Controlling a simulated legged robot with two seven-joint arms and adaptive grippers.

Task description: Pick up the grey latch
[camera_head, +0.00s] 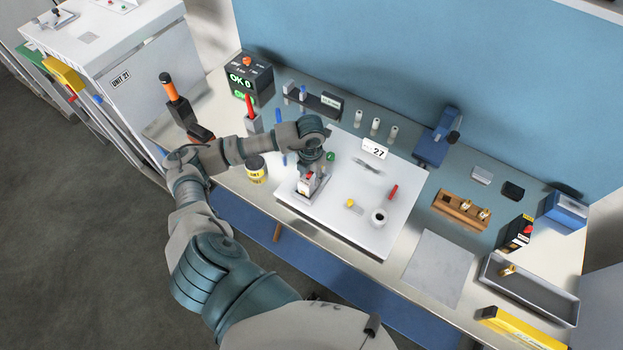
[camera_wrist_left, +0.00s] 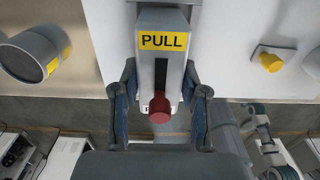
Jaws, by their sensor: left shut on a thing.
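The grey latch (camera_wrist_left: 146,70) has a yellow PULL label, a dark slot and a red knob. In the wrist view it stands between the two fingers of my left gripper (camera_wrist_left: 160,88), which is shut on it. In the head view my left gripper (camera_head: 309,172) points down over the left part of the white board, with the latch (camera_head: 306,186) partly hidden beneath it. I cannot tell whether the latch is clear of the board. My right gripper is not in view.
A dark yellow-banded cup (camera_head: 256,170) stands left of the board. A wooden block (camera_head: 456,207) and grey tray (camera_head: 535,287) are at right.

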